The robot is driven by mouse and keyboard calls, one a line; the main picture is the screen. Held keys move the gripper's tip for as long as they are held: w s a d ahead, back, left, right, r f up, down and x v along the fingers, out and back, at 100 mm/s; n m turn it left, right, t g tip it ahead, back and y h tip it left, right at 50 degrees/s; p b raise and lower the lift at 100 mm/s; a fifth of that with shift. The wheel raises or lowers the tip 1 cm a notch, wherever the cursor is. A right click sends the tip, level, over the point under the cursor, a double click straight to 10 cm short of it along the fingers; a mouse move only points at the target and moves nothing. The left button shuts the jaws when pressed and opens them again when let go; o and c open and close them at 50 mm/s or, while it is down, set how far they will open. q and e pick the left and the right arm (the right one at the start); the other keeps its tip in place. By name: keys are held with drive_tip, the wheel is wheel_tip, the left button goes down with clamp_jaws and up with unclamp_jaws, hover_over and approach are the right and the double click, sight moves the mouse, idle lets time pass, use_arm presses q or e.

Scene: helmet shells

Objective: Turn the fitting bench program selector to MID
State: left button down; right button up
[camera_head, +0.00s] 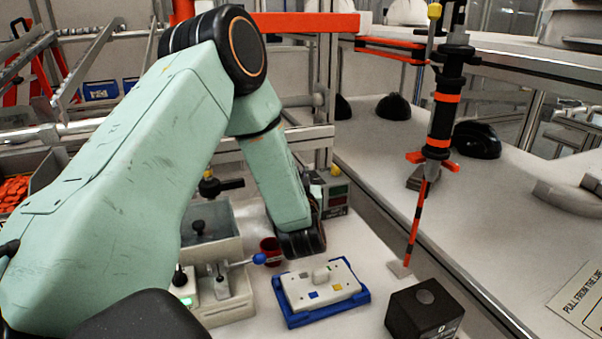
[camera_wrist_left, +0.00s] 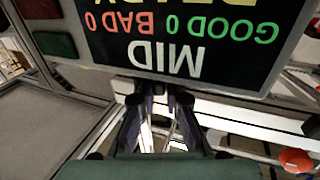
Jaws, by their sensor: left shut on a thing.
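The control box (camera_head: 338,190) of the fitting bench stands behind my left forearm in the head view. Its dark display (camera_wrist_left: 185,40) fills the top of the left wrist view, upside down. It reads MID, with GOOD 0 and BAD 0 and a partly cut-off line. My left gripper (camera_wrist_left: 160,98) reaches to the box just by the display edge, its fingers closed on the program selector. The selector itself is mostly hidden between the fingers. In the head view my wrist hides this gripper. My right gripper is not in view.
A blue tray (camera_head: 291,319) with a white block lies in front of my wrist. A black box (camera_head: 424,310) stands right of it, and a red cup (camera_head: 270,250) left. A blue-knobbed lever (camera_head: 258,258) sits close by. A black-and-orange upright tool (camera_head: 445,110) stands right.

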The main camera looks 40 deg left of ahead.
use_arm(q)
drive_tip(key=shift+f, duration=0.2)
drive_tip(key=c, duration=1.4)
unclamp_jaws()
drive_tip(key=shift+r, duration=0.1)
wheel_tip(320, 180, up, 10)
